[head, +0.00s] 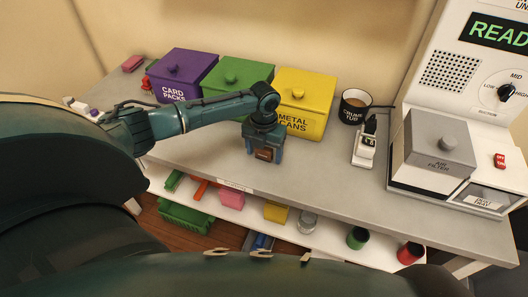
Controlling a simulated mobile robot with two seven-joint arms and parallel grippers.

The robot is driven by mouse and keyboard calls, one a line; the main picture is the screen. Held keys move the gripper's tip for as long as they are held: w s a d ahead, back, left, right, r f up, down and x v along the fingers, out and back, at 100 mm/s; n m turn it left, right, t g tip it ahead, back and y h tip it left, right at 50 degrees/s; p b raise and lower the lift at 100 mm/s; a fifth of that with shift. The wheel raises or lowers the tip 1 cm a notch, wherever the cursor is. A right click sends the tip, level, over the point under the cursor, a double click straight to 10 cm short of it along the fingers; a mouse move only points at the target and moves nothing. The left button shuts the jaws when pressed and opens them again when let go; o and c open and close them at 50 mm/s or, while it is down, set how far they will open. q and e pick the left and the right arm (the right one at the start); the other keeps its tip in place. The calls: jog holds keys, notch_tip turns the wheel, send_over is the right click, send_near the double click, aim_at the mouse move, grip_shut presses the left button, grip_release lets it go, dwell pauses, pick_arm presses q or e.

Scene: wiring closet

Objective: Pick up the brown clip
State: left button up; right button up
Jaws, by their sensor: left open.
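My left arm reaches in from the left over the grey worktop (330,195). Its gripper (264,158) points down in front of the green and yellow boxes. A small brown thing (264,154), seemingly the brown clip, shows between the open fingers, close to the worktop. The fingers hide part of it, and I cannot tell whether they touch it. My right gripper is not in view.
Purple (181,75), green (236,82) and yellow (304,101) lidded boxes stand behind the gripper. A dark mug (355,106), a small white device (364,150) and a large white machine (450,70) are to the right. A lower shelf holds several items. The worktop's front middle is clear.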

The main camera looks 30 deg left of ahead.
pick_arm(q)
jog(key=shift+c, duration=0.5)
jog(key=c, duration=0.9)
jog(key=shift+r, duration=0.15)
jog(key=shift+c, duration=0.2)
